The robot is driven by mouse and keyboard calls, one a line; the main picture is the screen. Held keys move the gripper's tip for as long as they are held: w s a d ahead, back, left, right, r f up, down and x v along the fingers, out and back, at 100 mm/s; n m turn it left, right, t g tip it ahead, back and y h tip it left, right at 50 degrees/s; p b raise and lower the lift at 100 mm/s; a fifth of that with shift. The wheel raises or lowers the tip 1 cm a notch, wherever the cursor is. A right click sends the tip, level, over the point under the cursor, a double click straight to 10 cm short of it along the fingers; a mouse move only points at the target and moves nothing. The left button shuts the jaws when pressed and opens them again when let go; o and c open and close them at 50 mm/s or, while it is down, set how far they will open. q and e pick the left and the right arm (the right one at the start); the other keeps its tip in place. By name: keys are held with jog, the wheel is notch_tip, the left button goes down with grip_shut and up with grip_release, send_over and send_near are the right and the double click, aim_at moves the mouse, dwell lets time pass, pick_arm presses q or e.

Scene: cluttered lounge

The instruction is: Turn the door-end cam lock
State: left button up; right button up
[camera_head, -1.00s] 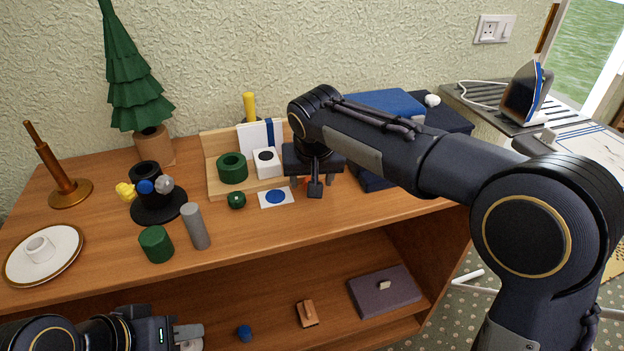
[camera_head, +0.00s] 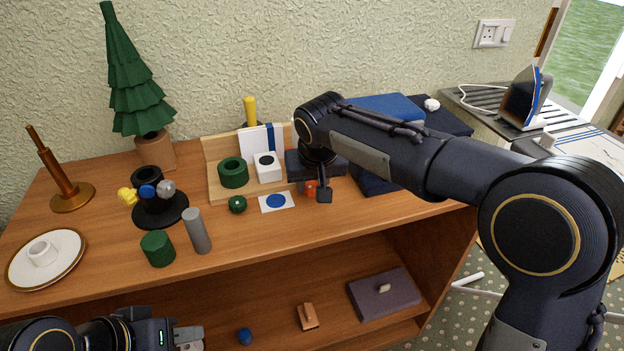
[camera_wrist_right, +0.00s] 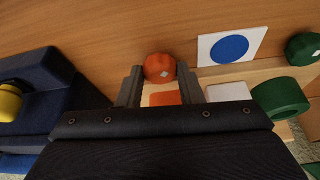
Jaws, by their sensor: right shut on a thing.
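An orange knob (camera_head: 311,188) with a small pale mark sits at the right end of a row on the shelf top. It also shows in the right wrist view (camera_wrist_right: 159,67). My right gripper (camera_wrist_right: 156,76) is shut on this knob, one finger on each side. A green knob (camera_head: 237,204) with a pale mark stands left of it, with a white card bearing a blue disc (camera_head: 277,202) between them. Behind is a wooden stand (camera_head: 217,188) with a green ring, a white block and an orange piece.
A grey cylinder (camera_head: 197,231) and a green cylinder (camera_head: 157,248) stand left of the knobs. A dark round stand (camera_head: 160,213), a plate (camera_head: 47,259) and a tree (camera_head: 137,85) are further left. Dark blue folded things (camera_head: 377,179) lie close right.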

jog(key=n+p, duration=0.1)
jog(key=n+y+p, duration=0.1)
jog(key=n+p, duration=0.1)
jog(key=shift+d+r+n+g, duration=0.2)
jog(key=shift+n+g, duration=0.1)
jog(key=shift+w+f+n+y+p, duration=0.15)
jog(key=shift+n+y+p, duration=0.6)
jog(key=shift+n, duration=0.65)
jog(key=shift+g, duration=0.3)
jog(key=o, duration=1)
